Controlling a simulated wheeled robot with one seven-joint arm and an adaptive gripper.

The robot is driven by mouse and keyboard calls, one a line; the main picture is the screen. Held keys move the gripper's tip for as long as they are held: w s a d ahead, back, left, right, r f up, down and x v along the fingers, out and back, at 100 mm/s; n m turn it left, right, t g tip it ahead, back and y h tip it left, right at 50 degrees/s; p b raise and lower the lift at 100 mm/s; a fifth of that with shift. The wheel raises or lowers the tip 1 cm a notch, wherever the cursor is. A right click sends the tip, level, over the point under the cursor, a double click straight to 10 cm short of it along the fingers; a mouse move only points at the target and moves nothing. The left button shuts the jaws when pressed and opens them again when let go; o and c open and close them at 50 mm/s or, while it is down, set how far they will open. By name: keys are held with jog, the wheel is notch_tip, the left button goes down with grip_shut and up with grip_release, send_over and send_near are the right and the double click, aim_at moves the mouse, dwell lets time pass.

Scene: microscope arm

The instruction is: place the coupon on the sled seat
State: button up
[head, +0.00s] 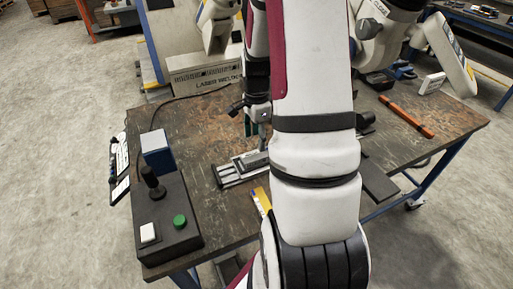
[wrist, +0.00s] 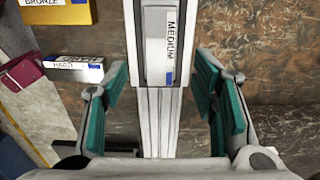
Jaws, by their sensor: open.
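My gripper (wrist: 160,85) is open in the wrist view, with its teal finger pads on either side of a pale metal rail (wrist: 160,120) and nothing between them. A grey block labelled MEDIUM (wrist: 157,48) lies in a light frame on the rail, just beyond the fingertips. It looks like a coupon on the sled seat, but I cannot tell for sure. A pale block labelled HARD (wrist: 72,68) lies left of the rail. In the head view my gripper (head: 256,128) points down above the rail (head: 232,180), and my arm hides part of that area.
A yellow tray labelled BRONZE (wrist: 60,12) and a dark red object (wrist: 22,73) lie left in the wrist view. A control box (head: 165,222) with joystick and a blue box (head: 156,150) stand on the table's left. An orange bar (head: 406,116) lies at right.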

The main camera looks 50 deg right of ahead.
jog(key=a+r+n+t+h, duration=0.1)
jog(key=a+r+n+t, duration=0.1)
jog(key=a+r+n, duration=1.2)
jog(key=s+a+r+n+t+y, duration=0.1)
jog(key=s+a+r+n+t, duration=0.1)
jog(key=s+a+r+n, duration=0.7)
jog(key=s+a+r, duration=0.2)
jog(key=a, duration=0.2)
jog(key=shift+a+t, duration=0.3)
jog(key=shift+t, duration=0.1)
